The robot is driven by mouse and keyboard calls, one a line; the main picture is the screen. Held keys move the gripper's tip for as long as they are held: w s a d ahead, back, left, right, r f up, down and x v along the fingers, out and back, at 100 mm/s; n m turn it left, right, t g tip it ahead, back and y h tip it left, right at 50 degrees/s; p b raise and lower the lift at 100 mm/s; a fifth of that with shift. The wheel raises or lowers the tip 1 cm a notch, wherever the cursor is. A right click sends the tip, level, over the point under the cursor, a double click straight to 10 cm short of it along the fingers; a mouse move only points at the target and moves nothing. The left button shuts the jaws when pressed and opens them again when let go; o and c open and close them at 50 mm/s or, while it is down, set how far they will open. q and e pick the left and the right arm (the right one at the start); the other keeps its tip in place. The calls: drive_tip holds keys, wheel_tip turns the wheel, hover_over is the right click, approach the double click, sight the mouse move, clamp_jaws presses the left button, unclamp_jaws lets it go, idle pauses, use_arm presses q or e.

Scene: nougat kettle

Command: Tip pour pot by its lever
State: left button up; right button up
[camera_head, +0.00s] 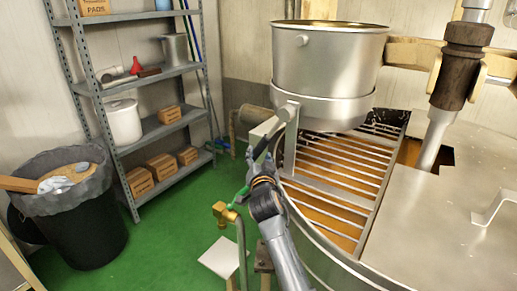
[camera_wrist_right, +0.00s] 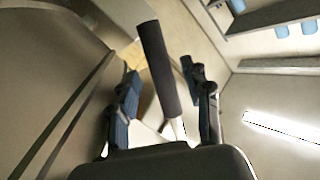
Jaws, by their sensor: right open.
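The pour pot (camera_head: 328,62) is a silver metal vessel, upright in a ring above the slatted grate of the kettle. Its lever (camera_head: 267,138) reaches down and left from the pot's bracket and ends in a dark grip. My right gripper (camera_head: 261,160) is at the grip end of the lever, partly overlapping it in the head view. In the right wrist view the dark lever grip (camera_wrist_right: 157,68) lies between the spread blue-padded fingers of my right gripper (camera_wrist_right: 160,88), with space on both sides. The gripper is open. My left gripper is not in view.
The kettle's slatted grate (camera_head: 335,185) and flat metal lid (camera_head: 447,235) lie below and right. A brass valve (camera_head: 224,212) stands close left of my right arm. A shelf rack (camera_head: 150,88) and black bin (camera_head: 82,235) stand at left. Green floor between is mostly free.

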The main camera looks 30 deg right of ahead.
sight(259, 153)
drive_tip(key=shift+x, duration=1.75)
drive_tip(key=shift+c, duration=0.4)
clamp_jaws()
